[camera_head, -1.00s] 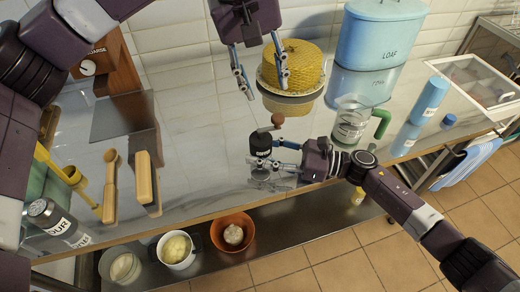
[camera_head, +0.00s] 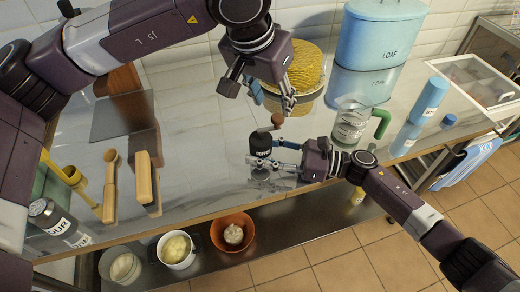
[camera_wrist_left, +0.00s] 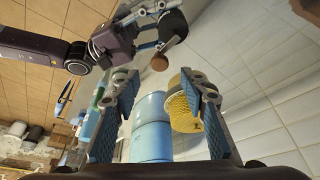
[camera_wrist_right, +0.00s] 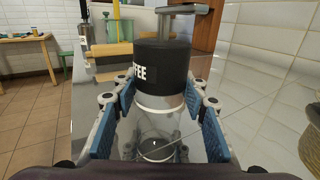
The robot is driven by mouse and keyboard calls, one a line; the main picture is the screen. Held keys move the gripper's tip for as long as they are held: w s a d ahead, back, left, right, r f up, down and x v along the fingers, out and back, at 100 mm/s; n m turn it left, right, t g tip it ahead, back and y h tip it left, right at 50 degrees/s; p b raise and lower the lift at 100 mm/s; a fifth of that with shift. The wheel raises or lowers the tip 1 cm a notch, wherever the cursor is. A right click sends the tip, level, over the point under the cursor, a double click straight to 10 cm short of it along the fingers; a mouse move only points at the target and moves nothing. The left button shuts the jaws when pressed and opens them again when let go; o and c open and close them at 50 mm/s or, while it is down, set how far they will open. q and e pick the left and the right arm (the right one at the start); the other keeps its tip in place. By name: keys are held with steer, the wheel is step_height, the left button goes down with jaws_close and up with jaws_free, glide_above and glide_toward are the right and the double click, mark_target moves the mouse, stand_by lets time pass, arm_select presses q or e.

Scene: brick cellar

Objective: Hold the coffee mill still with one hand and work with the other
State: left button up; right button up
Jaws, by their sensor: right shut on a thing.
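The coffee mill (camera_head: 262,147) stands upright on the marble counter, with a black body, a clear lower part and a crank with a brown knob (camera_head: 277,119). My right gripper (camera_head: 260,163) is shut on the mill from the right, low on its body. In the right wrist view the mill (camera_wrist_right: 160,75), with its partly visible "COFFEE" label, sits between the blue pads. My left gripper (camera_head: 272,101) is open and empty above and behind the mill, in front of the yellow cake. In the left wrist view the brown knob (camera_wrist_left: 160,63) shows beyond the spread fingers.
A yellow cake (camera_head: 308,68) on a stand is close behind my left gripper. A glass jug (camera_head: 349,124) with a green handle is right of the mill.

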mark_target(277, 117)
arm_select(q)
steer(key=shift+x, duration=3.2)
steer(key=shift+c, duration=0.4)
steer(key=c, duration=0.8)
